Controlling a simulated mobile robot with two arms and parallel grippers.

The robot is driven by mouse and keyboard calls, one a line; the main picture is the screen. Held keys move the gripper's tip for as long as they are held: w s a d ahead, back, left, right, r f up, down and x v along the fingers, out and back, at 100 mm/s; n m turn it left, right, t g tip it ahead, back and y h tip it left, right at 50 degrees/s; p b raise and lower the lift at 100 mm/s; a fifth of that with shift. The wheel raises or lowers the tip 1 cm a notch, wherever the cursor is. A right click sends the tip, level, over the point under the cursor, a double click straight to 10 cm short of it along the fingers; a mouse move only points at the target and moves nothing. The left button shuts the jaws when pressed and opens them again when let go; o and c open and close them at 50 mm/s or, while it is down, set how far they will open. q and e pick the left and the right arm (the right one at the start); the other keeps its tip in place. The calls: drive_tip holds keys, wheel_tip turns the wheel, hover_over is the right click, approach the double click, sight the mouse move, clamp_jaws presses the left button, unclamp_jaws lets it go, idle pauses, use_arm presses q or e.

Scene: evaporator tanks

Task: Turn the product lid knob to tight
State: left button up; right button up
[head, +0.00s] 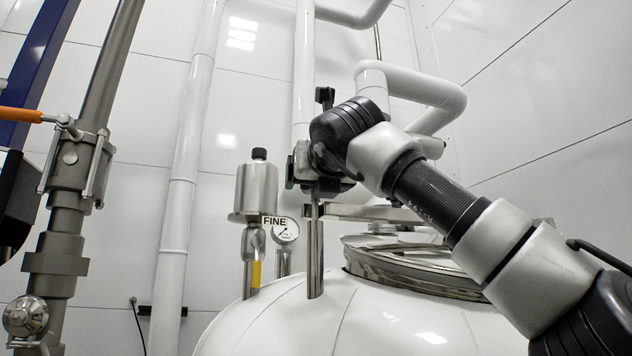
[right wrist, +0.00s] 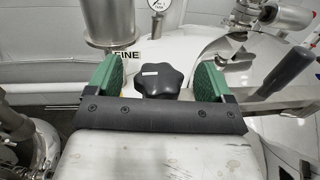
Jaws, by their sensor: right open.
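The black lobed knob (right wrist: 160,80) shows in the right wrist view, with a small white mark on its top. My right gripper (right wrist: 158,68) is open, with one green finger pad on each side of the knob. Gaps show between the pads and the knob in that view. In the head view my right gripper (head: 318,186) is above a steel post on the white tank, and the knob cannot be made out there. The round steel lid (head: 405,262) sits on the tank top behind my right arm. My left gripper is not in view.
A steel cylinder with a black cap (head: 257,190), a "FINE" label (head: 274,223) and a dial gauge (head: 286,230) stand left of the post. The white tank (head: 340,325) fills the lower middle. A steel pipe with an orange-handled valve (head: 75,160) stands at the left.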

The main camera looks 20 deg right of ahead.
drive_tip(key=s+b, duration=0.3)
drive_tip(key=s, duration=0.7)
drive_tip(key=shift+a+b, duration=0.35)
